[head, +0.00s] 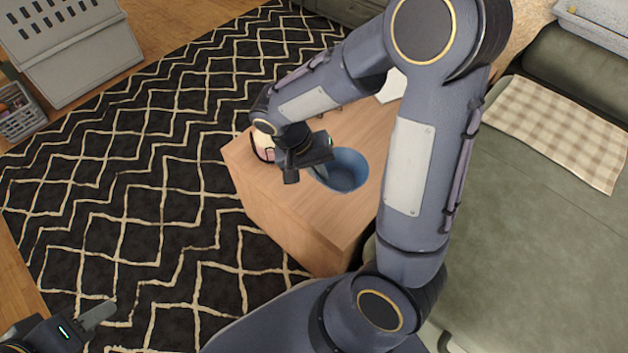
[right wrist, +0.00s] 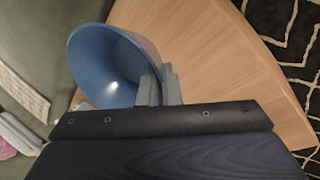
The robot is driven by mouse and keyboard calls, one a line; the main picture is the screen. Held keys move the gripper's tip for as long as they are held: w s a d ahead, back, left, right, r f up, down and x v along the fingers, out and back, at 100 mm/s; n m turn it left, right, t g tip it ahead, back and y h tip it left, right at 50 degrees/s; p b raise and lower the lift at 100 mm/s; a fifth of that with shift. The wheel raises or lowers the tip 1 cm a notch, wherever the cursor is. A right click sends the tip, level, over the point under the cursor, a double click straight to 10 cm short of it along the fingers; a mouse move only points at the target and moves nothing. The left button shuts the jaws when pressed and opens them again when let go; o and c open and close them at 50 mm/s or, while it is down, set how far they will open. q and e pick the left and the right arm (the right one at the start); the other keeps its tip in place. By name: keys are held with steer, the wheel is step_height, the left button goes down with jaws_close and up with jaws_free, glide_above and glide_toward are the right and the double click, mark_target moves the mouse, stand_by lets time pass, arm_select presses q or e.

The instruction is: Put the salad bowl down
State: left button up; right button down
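The blue salad bowl (head: 349,171) is at the wooden table (head: 310,210), its opening facing up toward the head camera. In the right wrist view the bowl (right wrist: 112,68) shows its hollow inside, with the table top (right wrist: 195,50) behind it. My right gripper (head: 318,172) is at the bowl's left rim in the head view. Its two fingers (right wrist: 160,86) are close together on the rim in the wrist view. I cannot tell whether the bowl's base touches the table. My left gripper (head: 98,315) is at the lower left, far from the bowl, only partly in frame.
A pale pinkish object (head: 262,146) sits on the table, partly behind my right gripper. A green sofa (head: 550,220) with a checked cloth (head: 560,130) stands right. A patterned rug (head: 130,200) covers the floor. A grey crate (head: 75,50) and a small basket (head: 20,115) are upper left.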

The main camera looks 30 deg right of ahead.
steer(key=w+f, duration=0.1)
steer(key=f, duration=0.1)
steer(key=w+d+f+b, duration=0.1)
steer(key=w+f, duration=0.1)
steer(key=shift+f, duration=0.1)
steer(key=shift+w+f+b, duration=0.15)
steer(key=shift+f+b, duration=0.3)
steer(key=shift+f, duration=0.35)
steer(key=shift+w+f+b, duration=0.1)
steer(key=shift+f+b, duration=0.3)
steer(key=shift+f, duration=0.4)
steer(key=shift+f, duration=0.2)
steer(key=c, duration=1.6)
jaws_free()
steer(key=shift+r, duration=0.1)
